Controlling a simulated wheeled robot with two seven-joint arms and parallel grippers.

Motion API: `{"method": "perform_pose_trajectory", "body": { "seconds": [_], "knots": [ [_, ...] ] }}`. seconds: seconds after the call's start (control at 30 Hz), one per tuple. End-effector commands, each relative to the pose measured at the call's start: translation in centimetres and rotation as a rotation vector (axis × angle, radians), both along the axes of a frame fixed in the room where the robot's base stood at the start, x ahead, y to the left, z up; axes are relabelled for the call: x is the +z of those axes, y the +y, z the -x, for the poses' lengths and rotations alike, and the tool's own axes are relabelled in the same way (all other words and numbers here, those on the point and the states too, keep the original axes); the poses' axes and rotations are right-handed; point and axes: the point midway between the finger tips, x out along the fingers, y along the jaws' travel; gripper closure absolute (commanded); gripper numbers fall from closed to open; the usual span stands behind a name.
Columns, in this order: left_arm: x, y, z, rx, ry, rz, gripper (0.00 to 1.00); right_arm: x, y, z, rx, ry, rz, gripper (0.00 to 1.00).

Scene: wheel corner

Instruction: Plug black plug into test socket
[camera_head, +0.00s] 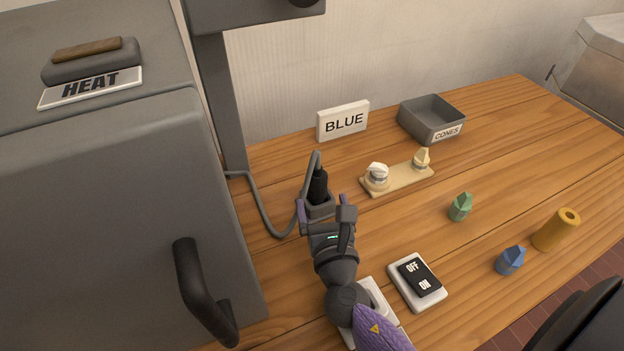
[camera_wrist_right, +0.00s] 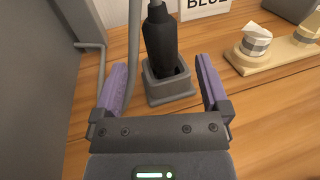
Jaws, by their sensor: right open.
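The black plug (camera_head: 318,186) stands upright in a small grey square holder (camera_head: 320,211), with a grey cable running from its top to the left. In the right wrist view the plug (camera_wrist_right: 160,42) rises from the holder (camera_wrist_right: 170,88). My right gripper (camera_head: 325,210) is open and empty, close in front of the plug. Its purple fingers point toward the plug, one to each side in the right wrist view (camera_wrist_right: 161,64). A white block (camera_head: 382,303) is partly hidden under my right arm; I cannot tell whether it is the test socket. My left gripper is not in view.
A grey cabinet (camera_head: 90,210) with a dark handle (camera_head: 203,290) stands at left. An OFF/ON switch (camera_head: 418,282) lies right of my arm. A beige board (camera_head: 398,179), BLUE sign (camera_head: 343,121) and CONES bin (camera_head: 432,119) are behind. Small coloured pieces stand at right.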

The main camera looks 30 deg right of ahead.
Motion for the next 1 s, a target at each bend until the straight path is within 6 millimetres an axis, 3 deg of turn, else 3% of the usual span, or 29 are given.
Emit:
{"method": "perform_pose_trajectory", "body": {
  "seconds": [0.4, 0.7, 1.0],
  "knots": [
    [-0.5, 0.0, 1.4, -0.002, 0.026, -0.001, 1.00, 0.2, -2.5, -7.4, -0.003, -0.004, -0.004, 0.05],
    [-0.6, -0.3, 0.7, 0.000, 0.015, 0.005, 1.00, 0.3, -2.8, -8.2, -0.003, -0.003, -0.005, 0.07],
    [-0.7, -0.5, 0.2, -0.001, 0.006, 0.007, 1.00, 0.3, -2.8, -8.2, -0.003, -0.003, -0.006, 0.70]
  ]
}}
